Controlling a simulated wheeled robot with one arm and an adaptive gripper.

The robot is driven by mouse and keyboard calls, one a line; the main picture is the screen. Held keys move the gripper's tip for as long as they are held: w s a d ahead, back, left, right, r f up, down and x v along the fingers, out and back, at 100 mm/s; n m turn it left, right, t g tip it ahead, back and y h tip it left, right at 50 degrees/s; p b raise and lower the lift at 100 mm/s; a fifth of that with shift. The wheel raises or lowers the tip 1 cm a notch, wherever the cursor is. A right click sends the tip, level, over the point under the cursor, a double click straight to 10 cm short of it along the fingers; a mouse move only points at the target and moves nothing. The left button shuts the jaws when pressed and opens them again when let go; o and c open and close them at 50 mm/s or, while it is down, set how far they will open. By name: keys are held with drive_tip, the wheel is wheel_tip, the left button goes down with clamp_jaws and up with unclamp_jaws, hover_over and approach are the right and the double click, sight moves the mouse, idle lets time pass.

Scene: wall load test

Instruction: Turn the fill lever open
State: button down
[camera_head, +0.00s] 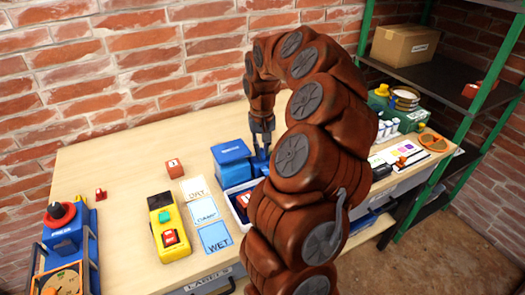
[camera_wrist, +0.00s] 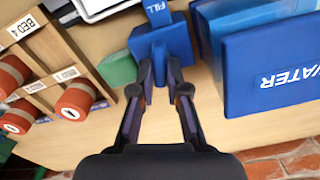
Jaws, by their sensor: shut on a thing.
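The blue fill lever (camera_wrist: 158,42) stands on the table in the wrist view, beside a blue tag reading FILL (camera_wrist: 156,10). My gripper (camera_wrist: 160,82) is shut on the blue lever, its two dark fingers on either side of the blue part. In the head view my gripper (camera_head: 262,138) points down over the table, next to the blue water tank (camera_head: 230,154). The tank, marked WATER, also shows close on the right in the wrist view (camera_wrist: 275,62). My arm hides part of the area around the lever in the head view. The lever's exact angle is hard to tell.
A green block (camera_wrist: 117,67) and a wooden rack (camera_wrist: 50,75) with red-brown cylinders lie left of my fingers in the wrist view. A yellow device (camera_head: 170,228) and cards (camera_head: 208,222) lie left in the head view. A green shelf (camera_head: 450,80) stands at right.

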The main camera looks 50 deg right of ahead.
drive_tip(key=shift+a+n, duration=0.1)
drive_tip(key=shift+n, duration=1.5)
drive_tip(key=shift+b, duration=0.3)
drive_tip(key=c, duration=1.2)
unclamp_jaws()
drive_tip(key=shift+o, duration=0.2)
drive_tip(key=shift+r, duration=0.1)
wheel_tip(320, 180, up, 12)
